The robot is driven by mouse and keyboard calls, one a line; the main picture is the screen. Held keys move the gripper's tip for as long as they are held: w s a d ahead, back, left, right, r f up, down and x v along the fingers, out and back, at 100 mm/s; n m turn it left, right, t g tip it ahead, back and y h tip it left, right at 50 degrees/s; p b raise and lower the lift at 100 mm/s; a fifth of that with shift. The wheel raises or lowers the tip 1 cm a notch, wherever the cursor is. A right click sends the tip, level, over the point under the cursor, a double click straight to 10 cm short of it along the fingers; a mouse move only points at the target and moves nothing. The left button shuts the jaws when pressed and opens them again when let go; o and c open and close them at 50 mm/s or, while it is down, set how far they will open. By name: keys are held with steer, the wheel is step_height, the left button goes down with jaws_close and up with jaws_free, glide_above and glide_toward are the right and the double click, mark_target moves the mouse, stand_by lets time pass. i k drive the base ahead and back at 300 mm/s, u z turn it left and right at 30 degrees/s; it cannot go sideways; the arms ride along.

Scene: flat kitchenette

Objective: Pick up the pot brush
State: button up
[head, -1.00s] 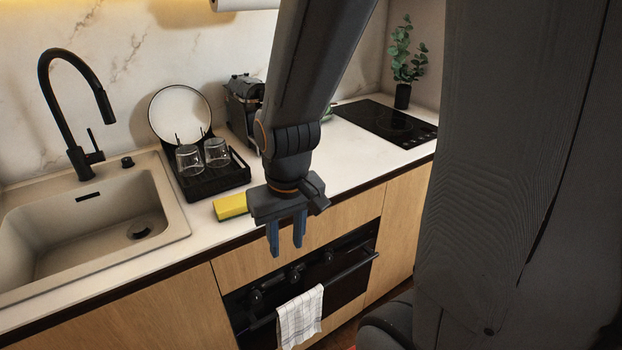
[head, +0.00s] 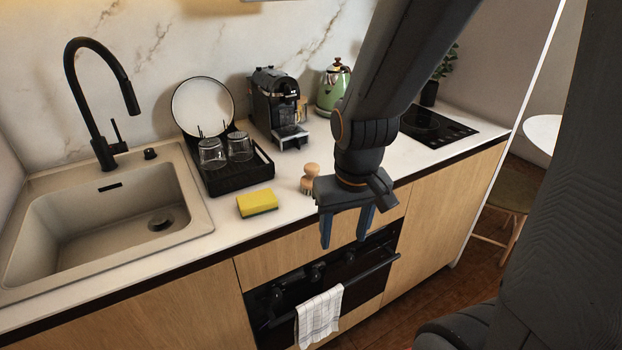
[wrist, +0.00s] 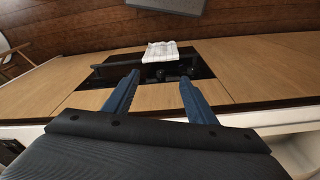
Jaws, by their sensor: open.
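The pot brush (head: 310,178) stands on the white counter in the head view, right of the yellow sponge. It has a round wooden knob and pale bristles below, and its lower right side is close to my gripper's outline. My gripper (head: 345,244) is open and empty, pointing down in front of the counter's front edge, over the oven front. In the wrist view my gripper (wrist: 158,95) shows two blue fingers spread apart with nothing between them. The brush is not visible in the wrist view.
A yellow sponge (head: 257,203) lies near the counter edge. A black dish rack (head: 240,178) with glasses and a plate, a coffee machine (head: 277,108) and a green kettle (head: 333,88) stand behind. The sink (head: 100,222) is left; a towel (head: 319,316) hangs on the oven handle.

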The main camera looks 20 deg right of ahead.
mark_target(312, 170)
steer(key=u, duration=0.05)
steer(key=k, duration=1.1)
steer(key=z, duration=0.95)
steer(key=i, duration=1.35)
steer(key=u, duration=0.75)
steer(key=i, duration=0.6)
steer(key=u, duration=0.65)
